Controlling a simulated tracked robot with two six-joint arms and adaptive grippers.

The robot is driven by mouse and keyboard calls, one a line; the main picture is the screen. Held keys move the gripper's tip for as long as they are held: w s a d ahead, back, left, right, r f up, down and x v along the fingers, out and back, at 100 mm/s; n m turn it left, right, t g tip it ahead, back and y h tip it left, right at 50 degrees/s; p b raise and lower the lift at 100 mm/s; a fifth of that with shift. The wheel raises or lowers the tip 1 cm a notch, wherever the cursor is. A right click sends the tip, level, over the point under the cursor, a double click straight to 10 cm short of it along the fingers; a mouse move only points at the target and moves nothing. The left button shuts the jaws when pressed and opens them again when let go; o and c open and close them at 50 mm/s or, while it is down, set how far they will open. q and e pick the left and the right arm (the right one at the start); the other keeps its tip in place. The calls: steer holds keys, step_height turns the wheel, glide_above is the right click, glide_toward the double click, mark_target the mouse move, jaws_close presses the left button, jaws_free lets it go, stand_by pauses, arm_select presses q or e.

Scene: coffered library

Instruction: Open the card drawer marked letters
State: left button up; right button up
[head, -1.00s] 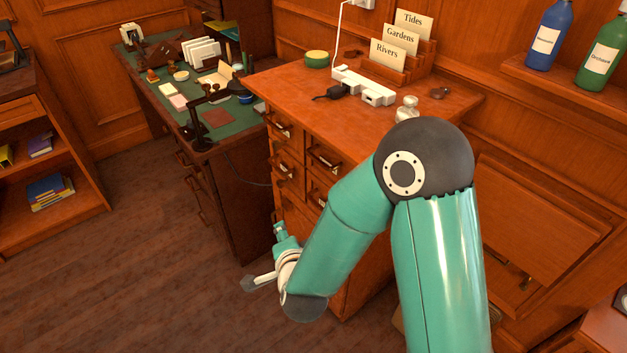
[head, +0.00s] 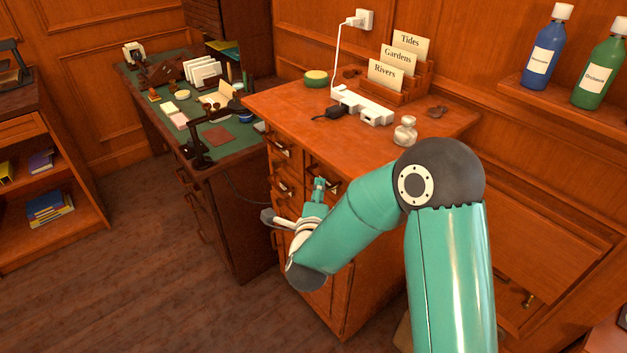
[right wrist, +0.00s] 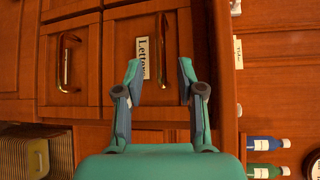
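The letters drawer (right wrist: 120,35) is in the cabinet's top row and looks shut. Its white "Letters" label (right wrist: 142,58) and upright-looking brass handle (right wrist: 163,40) show in the right wrist view, which is turned sideways. My right gripper (right wrist: 159,64) is open and empty. Its fingertips appear on either side of the handle's lower end in that view; I cannot tell how far they are from it. In the head view my right gripper (head: 294,201) is in front of the cabinet (head: 370,245), and my right arm hides part of the drawer fronts. My left gripper is not in view.
On the cabinet top are a power strip (head: 362,105), a glass bottle (head: 405,131), a yellow-green tin (head: 316,77) and a card rack (head: 408,92). A green-topped desk (head: 220,135) stands to the left. Floor in front is clear.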

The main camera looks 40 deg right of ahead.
steer(key=shift+p+x, duration=0.35)
steer(key=shift+x, duration=2.3)
steer(key=shift+a, duration=0.1)
jaws_close()
